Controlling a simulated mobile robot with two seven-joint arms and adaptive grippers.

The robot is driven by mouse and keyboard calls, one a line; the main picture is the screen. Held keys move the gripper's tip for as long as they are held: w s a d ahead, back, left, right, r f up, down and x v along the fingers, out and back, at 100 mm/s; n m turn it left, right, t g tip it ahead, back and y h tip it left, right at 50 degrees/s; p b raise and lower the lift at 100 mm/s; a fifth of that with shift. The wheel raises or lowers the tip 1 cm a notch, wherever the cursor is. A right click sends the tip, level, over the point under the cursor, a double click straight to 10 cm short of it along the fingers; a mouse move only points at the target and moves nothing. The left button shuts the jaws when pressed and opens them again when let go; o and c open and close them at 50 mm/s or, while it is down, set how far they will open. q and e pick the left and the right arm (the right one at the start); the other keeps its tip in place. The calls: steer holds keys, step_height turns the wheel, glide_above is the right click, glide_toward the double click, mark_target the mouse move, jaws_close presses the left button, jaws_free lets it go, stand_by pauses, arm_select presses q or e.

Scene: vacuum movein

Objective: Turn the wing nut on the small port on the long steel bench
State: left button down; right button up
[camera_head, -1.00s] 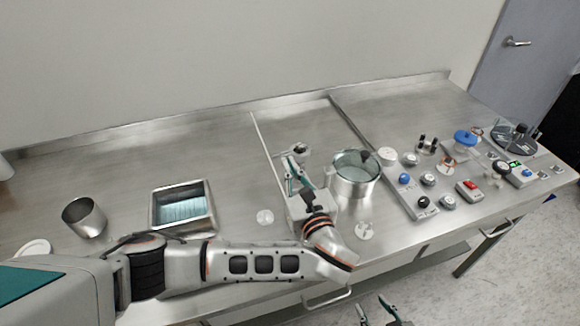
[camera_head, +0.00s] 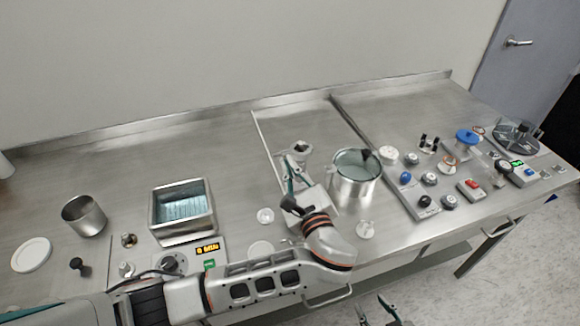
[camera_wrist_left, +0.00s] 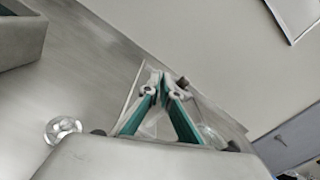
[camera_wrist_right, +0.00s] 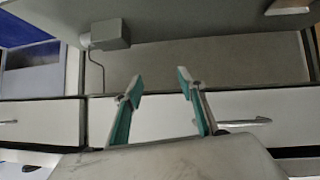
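A small grey port (camera_head: 301,149) stands on the long steel bench (camera_head: 100,160), near the middle, left of the round glass-topped vessel. Its wing nut is too small to make out. My left gripper (camera_head: 291,163) is right at the port, with its fingertips beside or over its near left side. In the left wrist view the left fingertips (camera_wrist_left: 163,88) are close together, with a narrow gap; a small grey part (camera_wrist_left: 182,83) shows just beyond them. Whether they grip anything is unclear. My right gripper (camera_head: 370,302) is open and empty, low in front of the bench; it also shows in the right wrist view (camera_wrist_right: 157,88).
The glass-topped vessel (camera_head: 353,190) is close to the right of my left gripper. A square steel tank (camera_head: 183,234), a control box (camera_head: 200,257) and a steel cup (camera_head: 84,214) stand left. Knobs and a red switch (camera_head: 470,185) crowd the right. The back left is clear.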

arm_select(q)
steer(key=shift+a+n+b, duration=0.1)
steer(key=shift+n+b, duration=0.2)
steer(key=shift+n, duration=0.6)
arm_select(e)
steer(key=shift+w+a+r, duration=0.35)
steer(key=shift+a+r, duration=0.05)
steer(key=shift+a, duration=0.05)
steer(key=shift+f, duration=0.1)
arm_select(q)
steer(key=c, duration=2.4)
jaws_free()
steer(key=shift+c, duration=0.2)
arm_select(e)
steer(key=shift+s+f, duration=0.1)
arm_select(q)
step_height(320, 180, up, 10)
